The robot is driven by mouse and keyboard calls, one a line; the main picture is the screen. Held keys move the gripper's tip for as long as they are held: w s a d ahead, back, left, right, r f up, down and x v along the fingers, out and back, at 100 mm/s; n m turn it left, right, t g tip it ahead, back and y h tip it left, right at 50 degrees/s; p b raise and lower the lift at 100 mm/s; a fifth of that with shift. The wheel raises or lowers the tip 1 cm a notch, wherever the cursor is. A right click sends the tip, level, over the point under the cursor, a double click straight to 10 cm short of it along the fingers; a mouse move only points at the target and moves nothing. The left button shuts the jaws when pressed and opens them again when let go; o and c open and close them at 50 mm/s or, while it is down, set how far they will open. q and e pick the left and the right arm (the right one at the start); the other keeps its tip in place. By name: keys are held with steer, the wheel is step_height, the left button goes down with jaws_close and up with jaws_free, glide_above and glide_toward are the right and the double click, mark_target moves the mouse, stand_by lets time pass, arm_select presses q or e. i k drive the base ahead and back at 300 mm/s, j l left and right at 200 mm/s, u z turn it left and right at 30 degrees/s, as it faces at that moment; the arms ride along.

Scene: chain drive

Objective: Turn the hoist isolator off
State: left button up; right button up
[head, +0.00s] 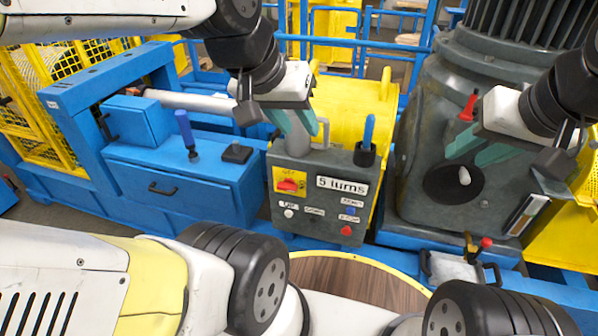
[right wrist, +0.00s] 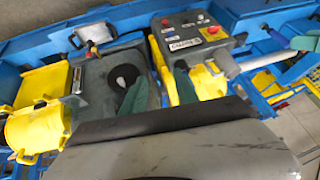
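A grey control box (head: 325,205) stands in the middle of the head view. A red rotary handle on a yellow plate (head: 290,183) sits at its upper left, looking like an isolator switch; its label is too small to read. The handle looks roughly horizontal. My left gripper (head: 294,122) is open above the box's top, its teal fingers close to a grey post (head: 298,142); contact is unclear. My right gripper (head: 480,152) is open in front of the dark grey housing, above a black disc with a pale knob (head: 464,176). The disc also shows in the right wrist view (right wrist: 125,76).
The box also carries a "5 turns" label, small buttons and a blue-handled lever (head: 368,135). A blue cabinet (head: 185,180) with another blue lever (head: 185,130) stands left. A red-topped part (head: 468,106) stands on the housing. Yellow guards and blue rails lie behind.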

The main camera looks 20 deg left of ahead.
mark_target(288, 185)
steer(key=k+j, duration=0.25)
steer(key=j, duration=0.15)
steer(key=k+j, duration=0.25)
steer(key=j, duration=0.2)
steer(key=k+j, duration=0.25)
steer(key=j, duration=0.15)
